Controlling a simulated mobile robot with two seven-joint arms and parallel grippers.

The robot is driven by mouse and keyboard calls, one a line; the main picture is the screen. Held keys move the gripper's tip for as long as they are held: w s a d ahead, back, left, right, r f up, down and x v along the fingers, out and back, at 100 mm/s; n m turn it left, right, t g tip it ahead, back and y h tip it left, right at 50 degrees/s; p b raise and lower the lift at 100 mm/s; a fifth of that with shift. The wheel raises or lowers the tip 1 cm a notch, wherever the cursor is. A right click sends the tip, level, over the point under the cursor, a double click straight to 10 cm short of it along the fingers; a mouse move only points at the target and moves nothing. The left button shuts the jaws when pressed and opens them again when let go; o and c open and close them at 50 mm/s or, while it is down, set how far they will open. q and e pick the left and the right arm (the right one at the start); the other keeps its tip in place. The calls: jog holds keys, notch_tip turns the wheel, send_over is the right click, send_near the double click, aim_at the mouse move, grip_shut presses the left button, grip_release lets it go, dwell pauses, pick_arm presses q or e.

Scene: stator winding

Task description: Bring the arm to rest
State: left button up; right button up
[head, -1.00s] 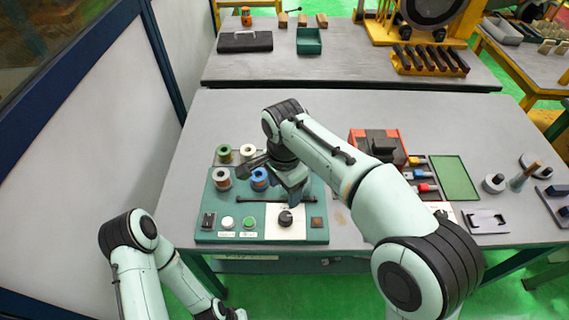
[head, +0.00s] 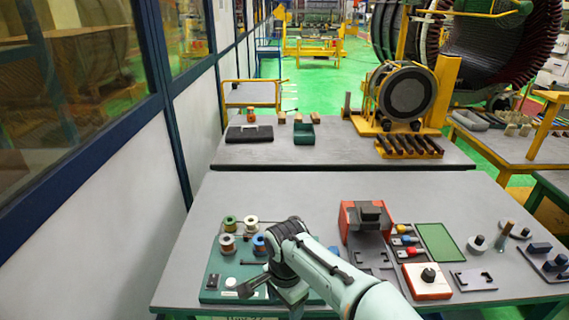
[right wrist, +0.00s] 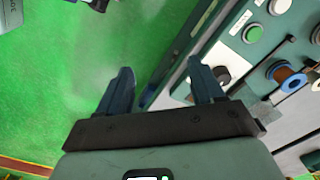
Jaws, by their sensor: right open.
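My right arm reaches in from the bottom of the head view, with its wrist bent down over the front of the green winding board (head: 212,283). My right gripper is open and empty in the right wrist view (right wrist: 161,82), its two dark fingers well apart. It points at the green floor (right wrist: 70,70) beside the board's edge. The arm hides the board's right part. My left gripper is not seen in the head view.
Right of my arm are a red and black device (head: 365,216), a red-sided white box with a black knob (head: 421,287) and a green mat (head: 437,242). A rear table (head: 330,150) holds a black case (head: 249,133) and a green bin (head: 304,134). The middle rear of the near table is clear.

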jog(key=s+d+f+n+g+y, duration=0.15)
jog(key=d+f, duration=0.25)
jog(key=f, duration=1)
jog(key=s+d+f+n, duration=0.2)
jog(key=d+f, duration=0.2)
jog(key=f, duration=1)
jog(key=s+d+f+n+y, duration=0.1)
jog(key=s+d+f, duration=0.1)
jog(key=s+f, duration=0.4)
jog(key=s+d+f+n+y, duration=0.1)
jog(key=s+f, duration=0.5)
jog(key=s, duration=0.8)
jog(key=shift+s+d+t, duration=0.3)
jog(key=shift+d+t, duration=0.05)
jog(key=shift+d, duration=0.35)
